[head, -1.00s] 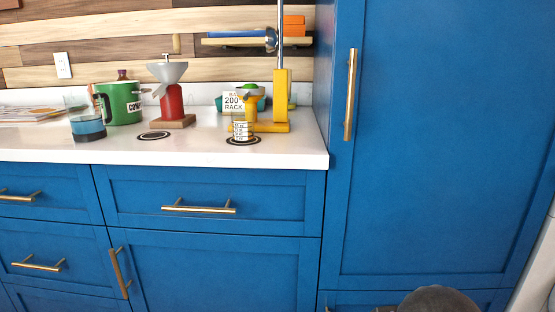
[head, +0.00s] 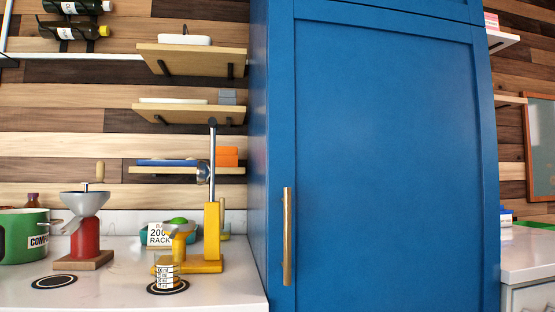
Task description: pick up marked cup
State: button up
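A small clear cup with printed black measuring marks (head: 166,276) stands upright on a round black-ringed mat (head: 183,288). It is on the white counter (head: 110,296), in front of the yellow press stand (head: 212,240). The yellow stand has a tall metal lever. My gripper is not in view.
A red grinder (head: 86,238) with a grey hopper stands left of the cup. A green pot (head: 20,236) is at the far left, and an empty ringed mat (head: 54,282) lies nearby. A tall blue cabinet (head: 390,150) borders the counter on the right. Wall shelves (head: 190,112) hang above.

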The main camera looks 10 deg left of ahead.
aim_at(168, 262)
jog(key=z, duration=0.2)
jog(key=i, duration=0.2)
jog(key=u, duration=1.25)
